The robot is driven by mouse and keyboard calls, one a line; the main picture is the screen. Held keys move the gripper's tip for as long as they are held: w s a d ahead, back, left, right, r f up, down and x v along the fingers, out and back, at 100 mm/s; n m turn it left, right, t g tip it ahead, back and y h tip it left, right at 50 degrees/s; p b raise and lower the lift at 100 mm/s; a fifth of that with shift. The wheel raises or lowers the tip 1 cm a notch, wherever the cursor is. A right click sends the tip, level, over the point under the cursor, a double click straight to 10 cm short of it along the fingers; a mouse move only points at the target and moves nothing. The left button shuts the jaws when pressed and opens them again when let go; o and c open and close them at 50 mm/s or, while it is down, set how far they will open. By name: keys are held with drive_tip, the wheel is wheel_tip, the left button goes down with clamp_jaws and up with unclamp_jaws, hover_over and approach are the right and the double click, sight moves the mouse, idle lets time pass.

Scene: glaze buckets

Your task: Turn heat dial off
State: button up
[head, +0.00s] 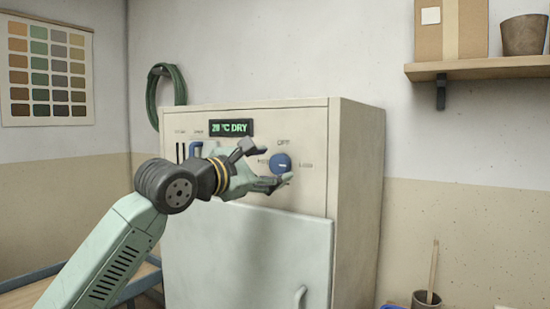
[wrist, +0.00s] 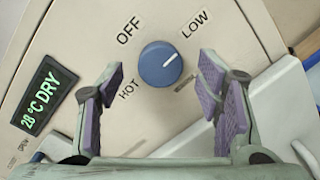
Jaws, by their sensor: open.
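The heat dial (wrist: 160,65) is a round blue knob on the cream cabinet front. It also shows in the head view (head: 280,163). OFF, LOW and HOT are printed around it. In the wrist view its white pointer line points up and to the right, roughly toward the LOW label (wrist: 195,23), away from the OFF label (wrist: 128,31). My gripper (head: 272,165) is open in front of the dial. In the wrist view the dial appears between and slightly beyond the purple-padded fingertips (wrist: 159,75). I see no clear contact.
A green-lit display (head: 231,127) ending in "°C DRY" sits left of the dial, with a blue slider (head: 196,148) beside it. The cabinet door (head: 260,245) below has a handle. A shelf (head: 480,69) with a box and pot is at right.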

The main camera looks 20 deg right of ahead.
sight(280, 164)
drive_tip(key=shift+x, duration=1.3)
drive_tip(key=shift+c, duration=0.4)
drive_tip(key=c, duration=1.1)
